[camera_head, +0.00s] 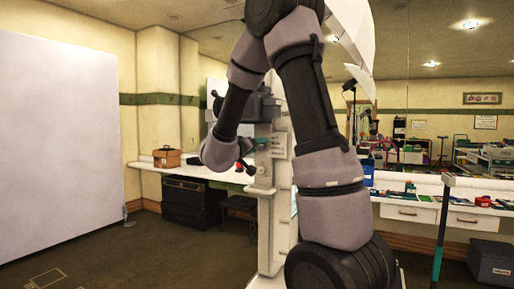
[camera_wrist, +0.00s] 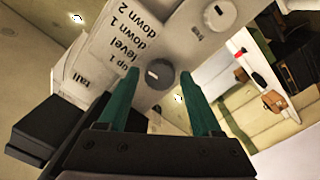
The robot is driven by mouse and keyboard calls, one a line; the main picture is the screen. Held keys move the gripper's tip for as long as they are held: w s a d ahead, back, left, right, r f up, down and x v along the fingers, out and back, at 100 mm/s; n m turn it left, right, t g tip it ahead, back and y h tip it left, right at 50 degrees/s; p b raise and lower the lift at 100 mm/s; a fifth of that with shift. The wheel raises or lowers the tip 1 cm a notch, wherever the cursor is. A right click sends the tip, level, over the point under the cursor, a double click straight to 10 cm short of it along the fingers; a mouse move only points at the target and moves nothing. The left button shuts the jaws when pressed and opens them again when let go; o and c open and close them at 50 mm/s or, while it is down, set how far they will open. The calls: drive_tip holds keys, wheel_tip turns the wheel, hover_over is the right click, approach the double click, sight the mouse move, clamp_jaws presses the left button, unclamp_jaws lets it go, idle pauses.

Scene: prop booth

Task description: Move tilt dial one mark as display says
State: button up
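In the wrist view, a round grey dial (camera_wrist: 159,74) with a short white mark sits on a pale panel (camera_wrist: 110,62). The panel appears turned and carries printed words: "up 1", "level", "down 1", "down 2", "tall" and "free". My gripper (camera_wrist: 160,76) is open, with one green finger at each side of the dial; I cannot tell whether they touch it. A second round knob (camera_wrist: 219,13) is higher on the panel. In the head view, the pale stand (camera_head: 266,190) is partly hidden behind my arm. I see no readable display.
A large white board (camera_head: 58,150) stands at the left. A counter with a brown case (camera_head: 167,157) runs along the back, with a black chest (camera_head: 190,200) below. A white umbrella (camera_head: 350,35) hangs above. A grey bin (camera_head: 491,262) stands at right. The left floor is open.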

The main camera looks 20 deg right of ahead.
clamp_jaws()
drive_tip(key=shift+m, duration=2)
drive_tip(key=shift+o, duration=1.9)
unclamp_jaws()
drive_tip(key=v, duration=1.1)
drive_tip(key=shift+d, duration=0.1)
drive_tip(key=shift+w, duration=0.1)
